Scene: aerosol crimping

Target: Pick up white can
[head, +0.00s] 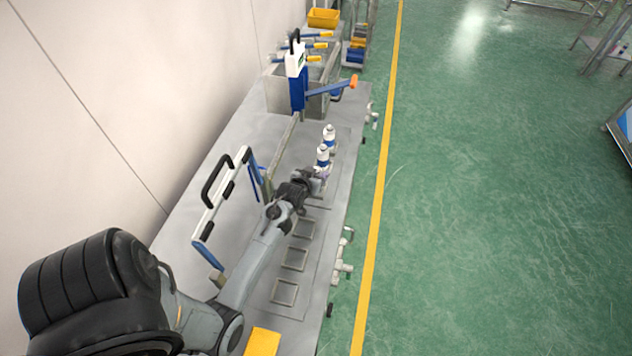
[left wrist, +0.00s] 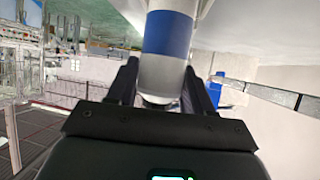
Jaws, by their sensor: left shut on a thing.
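Two white cans with blue bands stand near the right edge of the grey workbench in the head view, the farther can (head: 329,138) behind the nearer can (head: 323,157). My left gripper (head: 313,181) is beside the nearer one, at its lower side. In the left wrist view a white can with a blue band (left wrist: 168,38) is between the two dark fingers of my left gripper (left wrist: 163,92), which is shut on it. Its upper end is cut off by the picture edge. My right gripper is not in view.
A white and blue lever device (head: 297,75) stands farther back on the bench. A white and blue frame with a black handle (head: 212,200) is left of my arm. Several square recesses (head: 294,258) line the near bench. A yellow block (head: 262,342) is at the bottom.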

